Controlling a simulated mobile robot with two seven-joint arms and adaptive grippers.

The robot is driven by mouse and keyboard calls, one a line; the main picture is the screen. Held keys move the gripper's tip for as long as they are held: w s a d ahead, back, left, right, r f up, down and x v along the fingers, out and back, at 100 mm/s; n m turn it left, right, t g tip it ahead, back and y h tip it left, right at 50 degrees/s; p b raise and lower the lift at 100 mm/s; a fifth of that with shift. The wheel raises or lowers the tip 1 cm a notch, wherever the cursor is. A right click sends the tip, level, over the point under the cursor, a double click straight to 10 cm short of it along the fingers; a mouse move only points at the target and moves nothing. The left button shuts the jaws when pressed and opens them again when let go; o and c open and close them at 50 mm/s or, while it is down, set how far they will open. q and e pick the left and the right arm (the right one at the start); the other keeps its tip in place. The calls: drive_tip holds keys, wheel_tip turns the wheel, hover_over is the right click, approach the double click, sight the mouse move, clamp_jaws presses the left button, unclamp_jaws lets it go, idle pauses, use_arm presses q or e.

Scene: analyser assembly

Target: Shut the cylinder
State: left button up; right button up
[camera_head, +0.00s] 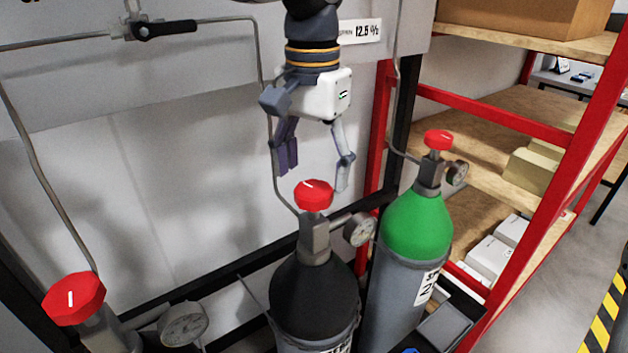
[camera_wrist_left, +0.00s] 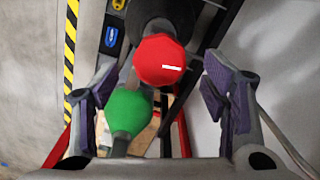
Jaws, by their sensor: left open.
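A black-topped cylinder (camera_head: 313,285) stands upright at the lower middle of the head view, with a red valve knob (camera_head: 313,195) and a gauge (camera_head: 360,229). A green-topped cylinder (camera_head: 418,226) with its own red knob (camera_head: 438,140) stands to its right. A third red knob (camera_head: 74,299) with a gauge (camera_head: 184,324) is at the lower left. My left gripper (camera_head: 315,168) is open and empty, pointing down above the black cylinder's knob. In the left wrist view that knob (camera_wrist_left: 160,61) shows beyond and between the open fingers (camera_wrist_left: 160,98), apart from them. My right gripper is not in view.
A red-framed shelf (camera_head: 490,113) with boxes stands at the right. A pale wall panel (camera_head: 160,170) with thin pipes and a black-handled valve (camera_head: 165,29) is behind. A dark frame rail (camera_head: 240,266) runs behind the cylinders.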

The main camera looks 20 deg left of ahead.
sight(313, 189)
use_arm(q)
drive_tip(key=shift+f, duration=1.55)
drive_tip(key=shift+c, duration=0.4)
drive_tip(key=c, duration=1.1)
drive_tip(key=shift+o, duration=0.2)
